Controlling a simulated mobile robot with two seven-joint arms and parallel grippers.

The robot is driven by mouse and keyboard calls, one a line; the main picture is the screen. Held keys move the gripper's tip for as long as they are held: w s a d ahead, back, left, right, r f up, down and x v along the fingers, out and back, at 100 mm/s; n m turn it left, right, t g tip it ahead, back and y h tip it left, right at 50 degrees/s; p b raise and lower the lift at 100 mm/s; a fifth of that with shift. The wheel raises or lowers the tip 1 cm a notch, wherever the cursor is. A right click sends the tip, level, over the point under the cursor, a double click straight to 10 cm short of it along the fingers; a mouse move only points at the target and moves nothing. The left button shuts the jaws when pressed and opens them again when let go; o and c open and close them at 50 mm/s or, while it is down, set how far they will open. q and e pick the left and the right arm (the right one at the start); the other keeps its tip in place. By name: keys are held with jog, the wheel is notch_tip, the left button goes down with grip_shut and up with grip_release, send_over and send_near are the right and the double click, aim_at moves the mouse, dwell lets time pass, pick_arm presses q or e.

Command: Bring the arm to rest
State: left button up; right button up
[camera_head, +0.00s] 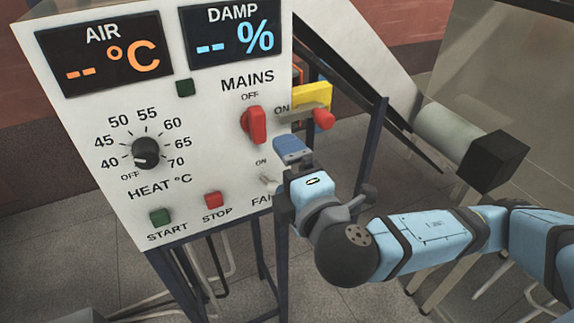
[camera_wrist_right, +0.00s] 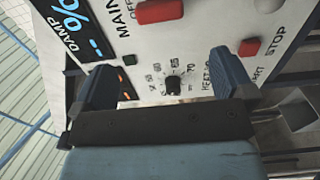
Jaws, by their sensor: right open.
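My right arm (camera_head: 430,240) comes in from the right, with its blue-grey right gripper (camera_head: 287,165) in front of the right edge of a white control panel (camera_head: 205,165). In the wrist view the right gripper (camera_wrist_right: 163,78) has its two fingers wide apart, with nothing between them but the panel face behind. The gripper covers part of the fan label and is close to the fan switch (camera_head: 268,181); whether it touches the panel cannot be told. The red mains switch (camera_head: 254,125) is just above and left of the gripper. My left gripper is not in view.
The panel carries a black heat knob (camera_head: 146,152), a green start button (camera_head: 160,217) and a red stop button (camera_head: 213,200). Both displays show dashes. A red knob (camera_head: 323,118) on a yellow plate (camera_head: 312,97) juts out beside the gripper. A dark frame stands behind.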

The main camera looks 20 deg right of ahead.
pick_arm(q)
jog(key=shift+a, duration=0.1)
pick_arm(e)
jog(key=a+f+m+g+y, duration=0.2)
jog(key=f+m+g, duration=0.15)
jog(key=f, duration=0.75)
jog(key=a+f+m+g+y, duration=0.2)
jog(key=a+f+m, duration=0.15)
jog(key=f, duration=0.85)
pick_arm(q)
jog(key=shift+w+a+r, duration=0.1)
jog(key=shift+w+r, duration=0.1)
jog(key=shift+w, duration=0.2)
pick_arm(e)
jog(key=s+d+f+m+g+h, duration=0.1)
jog(key=s+d+f+m, duration=0.3)
jog(key=f, duration=0.5)
jog(key=s+d+f+m, duration=0.5)
jog(key=s+f, duration=0.2)
jog(key=f, duration=0.1)
jog(key=shift+s+d+f+g+h, duration=0.2)
jog(key=shift+s+f+g+h, duration=0.15)
jog(key=shift+f+h, duration=0.05)
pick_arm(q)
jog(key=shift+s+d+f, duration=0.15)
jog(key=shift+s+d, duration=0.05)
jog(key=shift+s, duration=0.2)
